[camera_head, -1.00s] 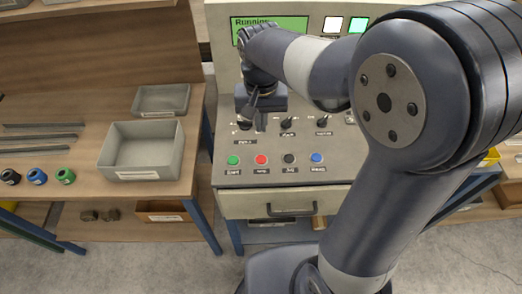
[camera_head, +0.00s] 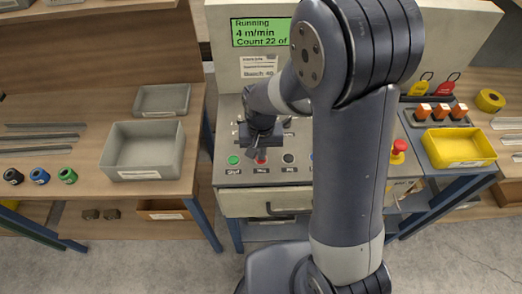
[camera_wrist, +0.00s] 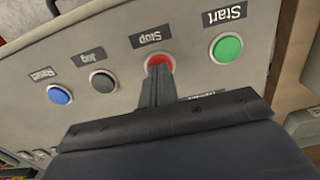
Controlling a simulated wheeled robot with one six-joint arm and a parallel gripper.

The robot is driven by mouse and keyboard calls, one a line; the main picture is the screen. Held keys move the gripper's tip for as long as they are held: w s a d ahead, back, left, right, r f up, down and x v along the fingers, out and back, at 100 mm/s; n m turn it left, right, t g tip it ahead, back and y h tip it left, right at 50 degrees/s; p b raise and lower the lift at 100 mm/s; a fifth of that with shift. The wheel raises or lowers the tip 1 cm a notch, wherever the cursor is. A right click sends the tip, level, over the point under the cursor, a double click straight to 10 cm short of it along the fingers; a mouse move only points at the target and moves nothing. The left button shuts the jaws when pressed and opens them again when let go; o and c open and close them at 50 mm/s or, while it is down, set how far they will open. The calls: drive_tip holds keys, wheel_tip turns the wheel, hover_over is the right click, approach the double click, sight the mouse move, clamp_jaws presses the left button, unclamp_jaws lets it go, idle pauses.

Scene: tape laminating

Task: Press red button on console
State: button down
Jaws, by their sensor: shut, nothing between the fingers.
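The console (camera_head: 228,178) has a sloped panel with a row of buttons. The red button (camera_wrist: 160,61), labelled Stop, shows in the wrist view just beyond my fingertips, partly hidden by them. My gripper (camera_wrist: 157,78) is shut and empty, its tips over the near edge of the red button. Whether they touch it I cannot tell. In the head view my gripper (camera_head: 256,156) points down at the red button (camera_head: 261,160). The green Start button (camera_wrist: 227,48) lies to its right in the wrist view, the black Jog button (camera_wrist: 103,81) to its left.
The blue button (camera_wrist: 59,94) is beyond the black one. The console display (camera_head: 262,32) reads Running, 4 m/min. A red mushroom button (camera_head: 398,147) stands at the right. A grey bin (camera_head: 142,173) is on the left bench, a yellow bin (camera_head: 458,160) on the right.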

drive_tip(key=shift+f+b, duration=0.85)
drive_tip(key=shift+b, duration=0.05)
drive_tip(key=shift+s+d+f, duration=0.1)
drive_tip(key=shift+s+f, duration=0.1)
drive_tip(key=shift+s, duration=0.1)
drive_tip(key=shift+w+r+p, duration=0.1)
drive_tip(key=shift+r+p, duration=0.25)
drive_tip(key=shift+r, duration=0.15)
wheel_tip(320, 180, up, 14)
drive_tip(key=p, duration=0.1)
drive_tip(key=shift+w, duration=0.2)
